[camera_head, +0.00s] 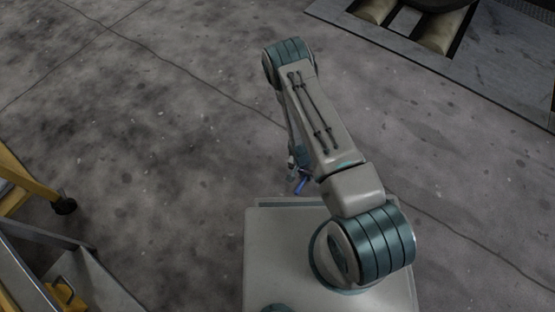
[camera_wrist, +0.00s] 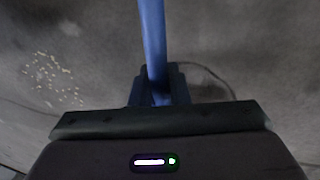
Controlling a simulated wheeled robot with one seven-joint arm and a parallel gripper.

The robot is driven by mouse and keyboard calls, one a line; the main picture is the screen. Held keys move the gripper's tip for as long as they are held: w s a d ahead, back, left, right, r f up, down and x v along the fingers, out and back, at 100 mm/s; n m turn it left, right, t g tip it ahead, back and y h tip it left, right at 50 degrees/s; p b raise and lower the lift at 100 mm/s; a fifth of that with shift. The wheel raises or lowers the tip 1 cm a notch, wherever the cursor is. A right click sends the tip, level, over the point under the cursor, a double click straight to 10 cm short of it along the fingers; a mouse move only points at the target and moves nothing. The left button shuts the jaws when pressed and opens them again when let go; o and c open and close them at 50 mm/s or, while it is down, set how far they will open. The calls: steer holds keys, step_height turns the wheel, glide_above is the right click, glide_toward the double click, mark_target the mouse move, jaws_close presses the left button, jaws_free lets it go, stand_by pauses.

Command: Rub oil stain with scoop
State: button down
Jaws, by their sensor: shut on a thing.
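My gripper (camera_wrist: 158,88) is shut on a long blue handle, taken to be the scoop (camera_wrist: 153,40). The handle runs from between the fingers up past the top edge of the wrist view, so its far end is out of sight. In the head view a short blue piece of the scoop (camera_head: 301,185) shows below my arm, just beyond the front edge of my base. The gripper there is mostly hidden by the arm. The floor has many dark patches, and I cannot tell which one is the oil stain.
Pale specks (camera_wrist: 52,82) lie on the floor at left in the wrist view. A metal roller platform (camera_head: 470,50) with a dark wheel is at the top right. A yellow-framed cart (camera_head: 22,180) on a caster and a grey metal tray (camera_head: 75,265) are at left. Open concrete floor lies between.

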steer(key=shift+s+d, duration=0.7)
steer(key=shift+d, duration=0.3)
steer(key=shift+s+r+p, duration=0.1)
steer(key=shift+r+p, duration=0.25)
steer(key=shift+p, duration=0.15)
step_height(320, 180, up, 2)
steer(key=shift+a, duration=0.1)
step_height(320, 180, up, 2)
steer(key=shift+r+p, duration=0.1)
steer(key=shift+p, duration=0.95)
steer(key=shift+r+p, duration=1.2)
steer(key=shift+r, duration=0.5)
